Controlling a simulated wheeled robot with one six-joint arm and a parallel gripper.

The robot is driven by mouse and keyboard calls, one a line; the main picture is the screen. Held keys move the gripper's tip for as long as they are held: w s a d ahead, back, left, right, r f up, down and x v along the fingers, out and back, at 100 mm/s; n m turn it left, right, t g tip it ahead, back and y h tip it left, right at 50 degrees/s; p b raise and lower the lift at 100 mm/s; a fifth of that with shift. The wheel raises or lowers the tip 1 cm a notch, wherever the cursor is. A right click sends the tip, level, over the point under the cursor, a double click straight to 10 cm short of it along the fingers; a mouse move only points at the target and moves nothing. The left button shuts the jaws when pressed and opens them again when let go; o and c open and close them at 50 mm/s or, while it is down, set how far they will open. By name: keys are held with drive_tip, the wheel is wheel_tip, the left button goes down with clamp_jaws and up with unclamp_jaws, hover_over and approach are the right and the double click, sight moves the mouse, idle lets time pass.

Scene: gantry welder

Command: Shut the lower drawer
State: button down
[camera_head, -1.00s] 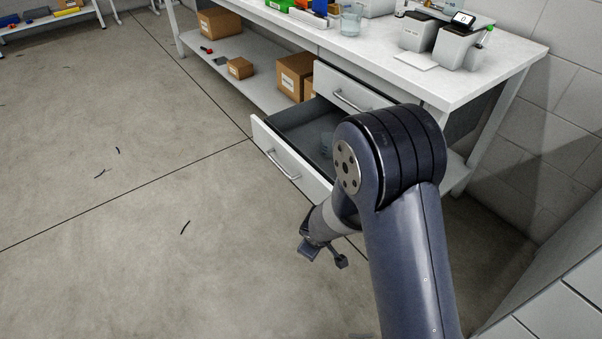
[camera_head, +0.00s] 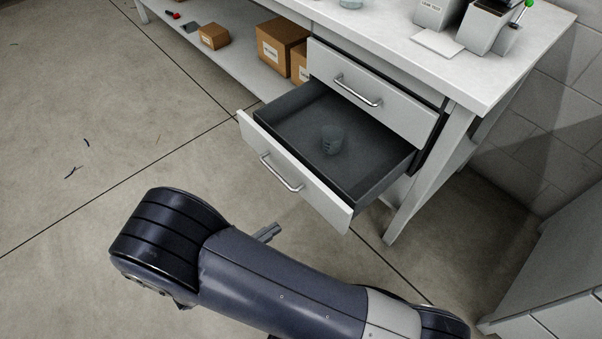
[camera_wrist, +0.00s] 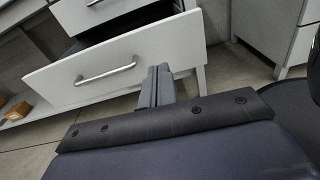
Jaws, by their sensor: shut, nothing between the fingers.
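The lower drawer (camera_head: 294,175) is pulled well out of the bench. Its white front has a silver bar handle (camera_head: 281,172), and a clear cup (camera_head: 333,140) stands inside on the dark floor. The wrist view shows the drawer front (camera_wrist: 150,66) and handle (camera_wrist: 105,75) close ahead. My gripper (camera_head: 276,229) is shut and empty, in front of the drawer and left of its near corner in the head view. In the wrist view the fingertips (camera_wrist: 159,69) overlap the right part of the drawer front; I cannot tell whether they touch. My arm hides most of the gripper in the head view.
The upper drawer (camera_head: 372,91) sits above it, in or nearly in. The white bench top (camera_head: 470,80) carries grey containers, and a bench leg (camera_head: 429,182) stands right of the drawer. Cardboard boxes (camera_head: 282,47) sit on the low shelf.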

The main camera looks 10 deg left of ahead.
sight(319, 188)
drive_tip(key=shift+n+t, duration=0.3)
drive_tip(key=shift+t, duration=0.3)
drive_tip(key=x, duration=0.4)
drive_tip(key=b+x, duration=0.1)
drive_tip(key=x, duration=0.3)
drive_tip(key=r+x, duration=0.1)
drive_tip(key=x, duration=0.3)
drive_tip(key=shift+w+a+b, duration=0.1)
drive_tip(key=shift+w+b, duration=0.25)
drive_tip(key=shift+b, duration=0.05)
drive_tip(key=shift+w+r, duration=0.1)
drive_tip(key=shift+w, duration=0.15)
drive_tip(key=shift+w+d, duration=0.1)
drive_tip(key=shift+d, duration=0.15)
drive_tip(key=b+x, duration=0.1)
drive_tip(key=x, duration=2.3)
